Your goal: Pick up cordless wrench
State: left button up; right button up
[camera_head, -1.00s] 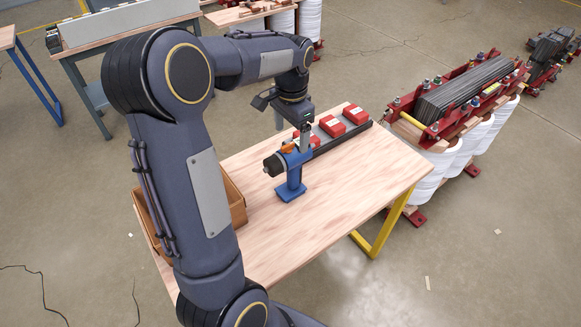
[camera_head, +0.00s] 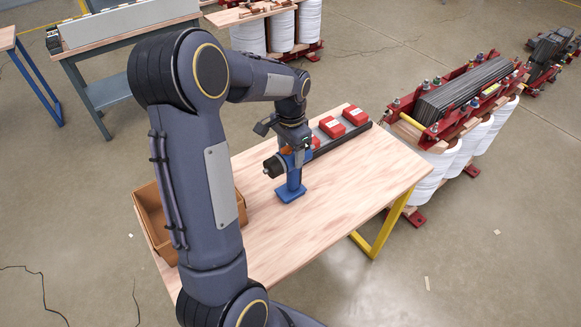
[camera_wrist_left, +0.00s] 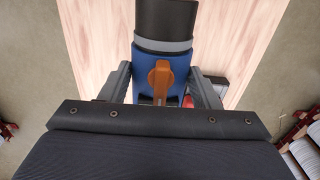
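The cordless wrench (camera_head: 290,188) stands upright on its blue base on the wooden table, its dark nose pointing left. My left gripper (camera_head: 297,150) is over its upper body from above and partly hides it. In the left wrist view the wrench (camera_wrist_left: 161,62) shows a black nose, a grey ring, a blue body and an orange lever. The fingers of my left gripper (camera_wrist_left: 160,72) are on both sides of the blue body, spread apart. I cannot make out firm contact. My right gripper is not in view.
Red boxes (camera_head: 355,114) lie by a dark bar (camera_head: 341,140) behind the wrench. A brown bin (camera_head: 152,212) is at the table's left, partly behind my arm. The table's front right (camera_head: 350,190) is clear. A transformer core (camera_head: 462,92) stands right of the table.

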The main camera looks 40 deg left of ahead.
pick_arm(q)
jog(key=shift+r, duration=0.1)
grip_shut()
